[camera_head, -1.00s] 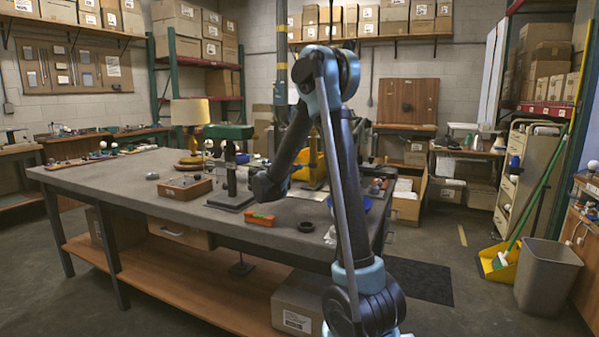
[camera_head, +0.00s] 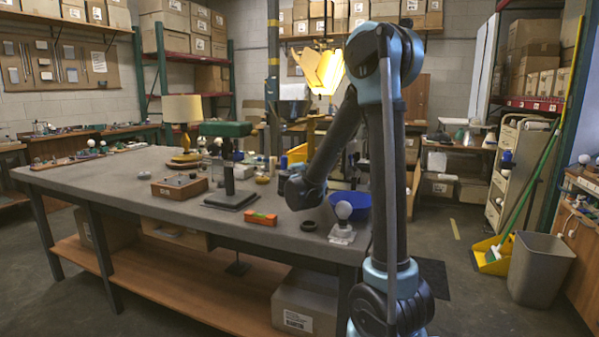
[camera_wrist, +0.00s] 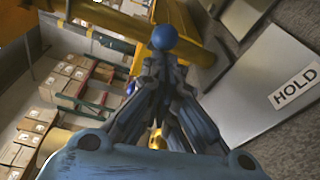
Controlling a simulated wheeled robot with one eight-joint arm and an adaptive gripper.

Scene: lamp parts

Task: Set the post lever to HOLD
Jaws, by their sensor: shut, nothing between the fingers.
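A blue ball knob (camera_wrist: 165,37), which looks like the lever's end, shows at the top centre of the wrist view, with yellow metalwork (camera_wrist: 196,48) beside it. My gripper (camera_wrist: 160,66) is shut and empty, its fingertips just short of the knob in the picture; I cannot tell if they touch. A HOLD label (camera_wrist: 296,87) lies on a pale plate (camera_wrist: 250,70) to the right. The lever's pivot and its setting are not clear. In the head view my gripper is hidden behind my arm, and a yellow part (camera_head: 297,154) shows on the table behind it.
The grey table (camera_head: 120,180) carries an orange-green block (camera_head: 261,218), a wooden box (camera_head: 180,186), a green-topped stand (camera_head: 228,165), a white bulb (camera_head: 343,210) and a blue bowl (camera_head: 356,203). A bright yellow lamp (camera_head: 322,70) hangs behind. A bin (camera_head: 541,270) stands on the right floor.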

